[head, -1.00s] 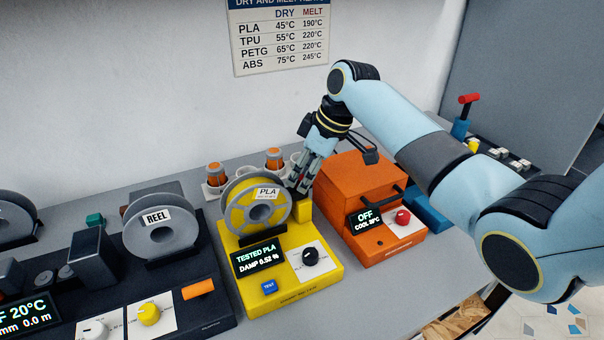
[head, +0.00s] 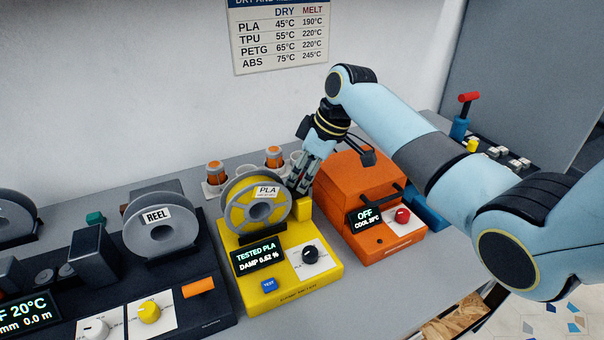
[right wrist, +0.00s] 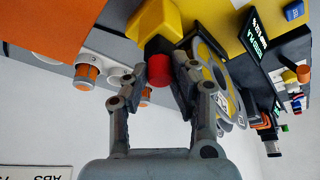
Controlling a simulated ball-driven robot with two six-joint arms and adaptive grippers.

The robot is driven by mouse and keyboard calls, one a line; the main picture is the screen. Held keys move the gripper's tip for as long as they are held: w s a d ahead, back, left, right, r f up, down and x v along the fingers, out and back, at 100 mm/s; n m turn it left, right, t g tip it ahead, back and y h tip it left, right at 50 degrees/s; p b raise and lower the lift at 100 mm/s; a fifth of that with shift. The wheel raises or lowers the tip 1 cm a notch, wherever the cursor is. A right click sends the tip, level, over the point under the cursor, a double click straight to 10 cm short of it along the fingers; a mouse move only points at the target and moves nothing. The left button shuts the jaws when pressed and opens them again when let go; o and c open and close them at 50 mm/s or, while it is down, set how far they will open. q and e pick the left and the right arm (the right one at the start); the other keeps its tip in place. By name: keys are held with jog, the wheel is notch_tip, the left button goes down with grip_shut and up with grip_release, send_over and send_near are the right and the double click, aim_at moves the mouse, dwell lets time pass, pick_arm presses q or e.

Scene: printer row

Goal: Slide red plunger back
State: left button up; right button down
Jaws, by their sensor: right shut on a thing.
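The red plunger (right wrist: 158,62) shows in the right wrist view as a short red piece against the yellow block (right wrist: 160,22) of the yellow tester. In the head view the yellow tester (head: 300,292) stands mid-counter, its screen reading "TESTED PLA, DAMP 0.52 %". A yellow spool labelled PLA (head: 237,197) sits upright on it. My right gripper (head: 298,188) is behind and right of the spool, at the yellow block; it hides the plunger there. In the right wrist view its fingers (right wrist: 161,78) are shut on the red plunger, one on each side. My left gripper is not in view.
An orange dryer (head: 350,190) reading OFF stands close right of the tester. A black machine with a grey reel (head: 160,240) stands left. Cups with orange spools (head: 215,172) stand behind. A blue device with a red-topped lever (head: 462,127) is at far right. The counter front is clear.

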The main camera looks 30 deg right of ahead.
jog(key=d, duration=0.3)
jog(key=shift+p, duration=0.3)
jog(key=c, duration=1.5)
grip_release()
jog(key=shift+o, duration=0.6)
jog(key=shift+d, duration=0.15)
jog(key=shift+s+r, duration=0.1)
jog(key=v, duration=1.2)
